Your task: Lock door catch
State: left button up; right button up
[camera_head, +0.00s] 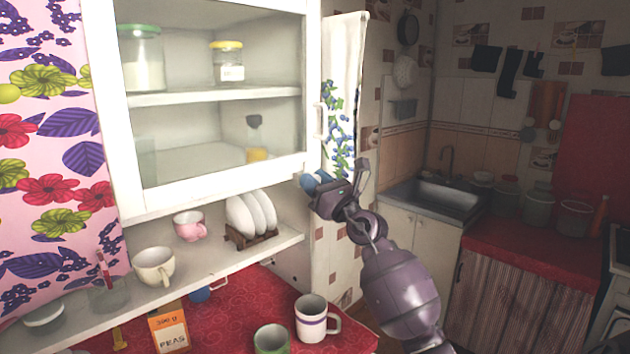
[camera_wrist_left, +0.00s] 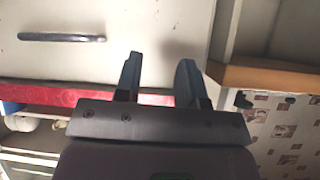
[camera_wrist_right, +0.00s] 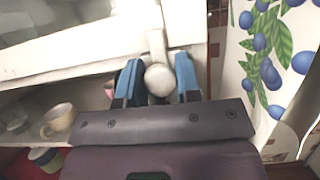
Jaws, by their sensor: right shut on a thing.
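The glazed door (camera_head: 215,189) of the white wall cabinet looks closed against its frame. The door catch (camera_wrist_right: 158,80) is a white round knob on a short stem at the door's lower right corner, seen in the right wrist view. My right gripper (camera_head: 317,182) is shut on this catch, with a blue finger on each side of it; it also shows in the right wrist view (camera_wrist_right: 157,82). In the head view the gripper hides the catch. My left gripper (camera_wrist_left: 160,78) shows only in its wrist view, with its fingers apart and nothing between them.
The door has a white handle (camera_head: 319,121) at its right edge. A blue-flowered towel (camera_head: 343,100) hangs close by on the right. Below are a plate rack (camera_head: 250,238), a pink cup (camera_head: 190,226), a cream cup (camera_head: 154,267) and a mug (camera_head: 311,319). A sink (camera_head: 432,197) lies further right.

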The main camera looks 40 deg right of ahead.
jog(key=shift+f, duration=0.15)
jog(key=o, duration=0.9)
jog(key=shift+s, duration=0.1)
jog(key=b+v, duration=0.2)
jog(key=v, duration=0.8)
jog(key=shift+s, duration=0.3)
